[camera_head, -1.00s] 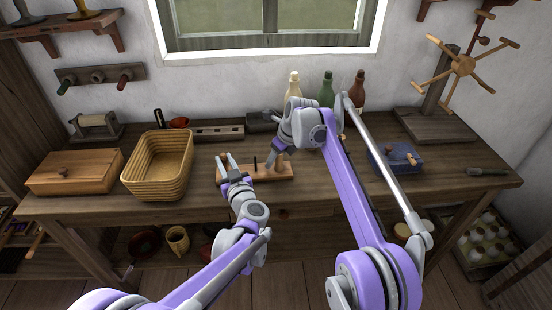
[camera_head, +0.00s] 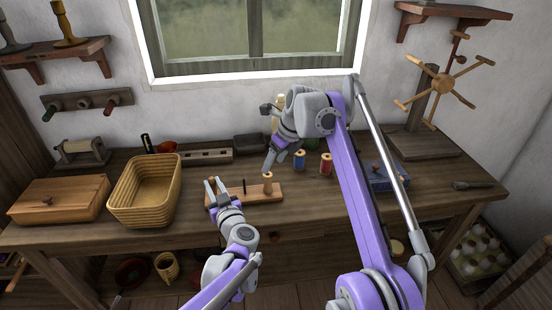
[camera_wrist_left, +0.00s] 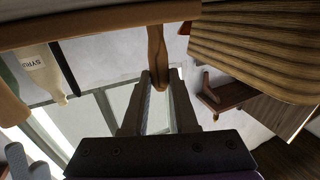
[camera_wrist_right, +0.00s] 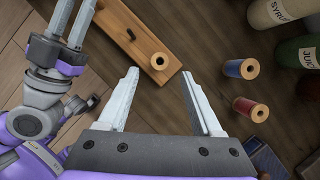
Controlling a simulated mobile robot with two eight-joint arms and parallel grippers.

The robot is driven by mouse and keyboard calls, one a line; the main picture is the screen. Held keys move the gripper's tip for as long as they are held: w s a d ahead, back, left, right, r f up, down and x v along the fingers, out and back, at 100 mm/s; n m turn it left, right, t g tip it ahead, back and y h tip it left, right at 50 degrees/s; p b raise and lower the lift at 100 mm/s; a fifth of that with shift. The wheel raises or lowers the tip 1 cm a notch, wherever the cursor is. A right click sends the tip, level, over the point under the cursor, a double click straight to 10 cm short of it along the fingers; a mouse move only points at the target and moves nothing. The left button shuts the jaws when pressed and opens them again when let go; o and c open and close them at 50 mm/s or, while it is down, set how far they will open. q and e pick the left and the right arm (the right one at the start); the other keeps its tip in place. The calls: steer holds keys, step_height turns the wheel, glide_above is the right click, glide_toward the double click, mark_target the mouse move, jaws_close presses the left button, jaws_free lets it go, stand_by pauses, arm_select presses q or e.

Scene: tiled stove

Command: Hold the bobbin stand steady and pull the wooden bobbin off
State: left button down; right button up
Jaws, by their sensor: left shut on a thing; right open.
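The bobbin stand (camera_head: 233,200) is a flat light-wood board lying on the workbench, with a thin dark peg (camera_head: 244,188) standing on it. The wooden bobbin (camera_head: 268,184) stands upright near its right end. It also shows in the right wrist view (camera_wrist_right: 159,62). My left gripper (camera_head: 213,183) is shut on the stand's left end. In the left wrist view a narrow brown wooden part (camera_wrist_left: 157,62) sits between its fingertips. My right gripper (camera_head: 270,165) is open and empty above the bobbin. In the right wrist view the bobbin shows between and just beyond the open fingertips (camera_wrist_right: 160,76).
A blue spool (camera_head: 299,159) and a red spool (camera_head: 326,164) stand right of the stand. Bottles (camera_wrist_right: 285,10) stand behind them. A wicker basket (camera_head: 146,212) and a wooden box (camera_head: 58,202) are to the left. A blue box (camera_head: 387,180) is to the right.

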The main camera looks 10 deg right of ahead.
mark_target(267, 180)
steer(key=shift+s+d+r, duration=0.15)
steer(key=shift+s+r, duration=0.05)
steer(key=shift+r, duration=0.35)
steer(key=s+a+n+t+h, duration=0.1)
steer(key=a+n+h, duration=0.1)
steer(key=n, duration=1)
steer(key=s+a+n+h, duration=0.1)
steer(key=a+n+h, duration=0.1)
steer(key=n, duration=1)
steer(key=x, duration=1.1)
steer(key=shift+w+d+f, duration=0.15)
steer(key=shift+d+f, duration=0.2)
steer(key=shift+d, duration=0.1)
jaws_close()
